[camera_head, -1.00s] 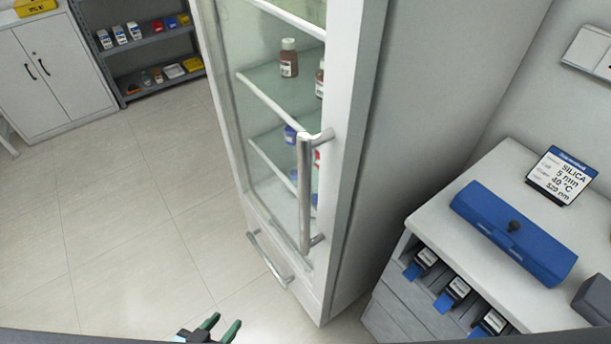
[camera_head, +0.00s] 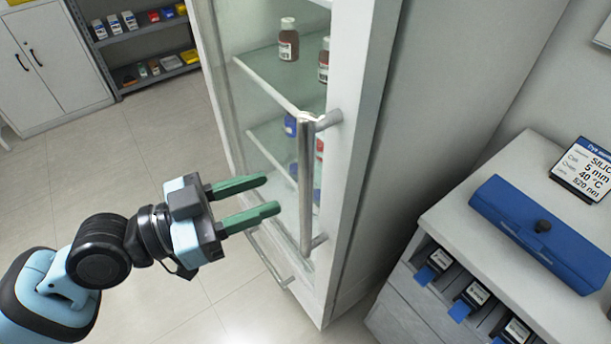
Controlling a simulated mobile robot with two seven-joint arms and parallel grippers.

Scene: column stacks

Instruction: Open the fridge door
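The tall white fridge stands in the middle of the head view, and its glass door (camera_head: 262,105) is closed. A vertical metal bar handle (camera_head: 306,190) is fixed along the door's right side. My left gripper (camera_head: 272,195) is to the left of the handle, with its two green fingers apart and pointing right toward the bar. Nothing is between the fingers, and the fingertips appear apart from the handle. Bottles show on the shelves behind the glass, such as a brown bottle (camera_head: 288,40). My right gripper is not in view.
A lower horizontal handle (camera_head: 268,262) is on the fridge's bottom panel. A counter at the right holds a blue case (camera_head: 540,232) and a sign (camera_head: 585,172). A white cabinet (camera_head: 50,65) and a shelf rack (camera_head: 150,45) stand far left. The floor at left is clear.

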